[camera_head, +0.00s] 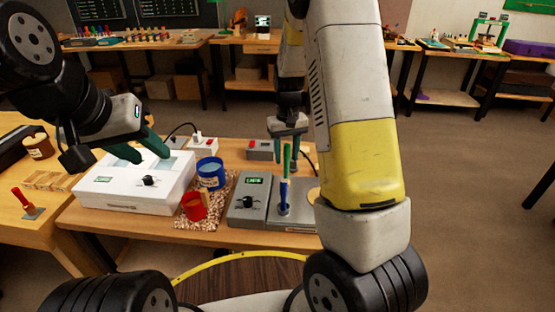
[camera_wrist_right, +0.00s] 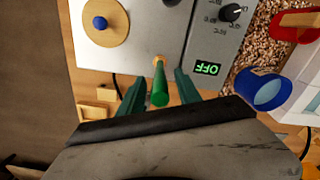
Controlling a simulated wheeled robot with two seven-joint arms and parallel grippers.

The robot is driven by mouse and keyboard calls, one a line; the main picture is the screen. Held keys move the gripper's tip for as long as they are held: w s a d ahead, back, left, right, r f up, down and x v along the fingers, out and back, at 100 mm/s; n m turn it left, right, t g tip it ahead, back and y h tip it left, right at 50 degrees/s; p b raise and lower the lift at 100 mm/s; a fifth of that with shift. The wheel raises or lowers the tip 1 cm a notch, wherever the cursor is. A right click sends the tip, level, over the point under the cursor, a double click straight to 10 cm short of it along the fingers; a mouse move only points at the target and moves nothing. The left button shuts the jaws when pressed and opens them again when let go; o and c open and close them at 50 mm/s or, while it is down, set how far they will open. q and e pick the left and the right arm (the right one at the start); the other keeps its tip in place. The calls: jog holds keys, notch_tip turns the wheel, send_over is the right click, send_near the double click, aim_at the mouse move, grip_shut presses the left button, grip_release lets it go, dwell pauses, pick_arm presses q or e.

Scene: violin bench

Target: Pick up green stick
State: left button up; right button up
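The green stick (camera_head: 287,158) stands upright behind a blue-handled tool (camera_head: 284,192) in the head view. In the right wrist view the green stick (camera_wrist_right: 160,92) shows its green handle close to the camera and a tan part beyond it. My right gripper (camera_head: 287,130) is open; in the wrist view its two green fingers (camera_wrist_right: 160,92) are on either side of the stick, with gaps visible. The stick's lower end is hidden in the head view. My left gripper (camera_head: 150,154) is open and empty above the white box (camera_head: 125,196).
A grey device with a green display (camera_head: 248,188) stands beside the stick. A blue cup (camera_head: 210,180) and a red cup (camera_head: 194,208) are on a speckled mat. A red-handled tool (camera_head: 22,198) is at far left. My right arm hides the table's right side.

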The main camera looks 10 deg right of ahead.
grip_shut()
jog(key=shift+r, duration=0.1)
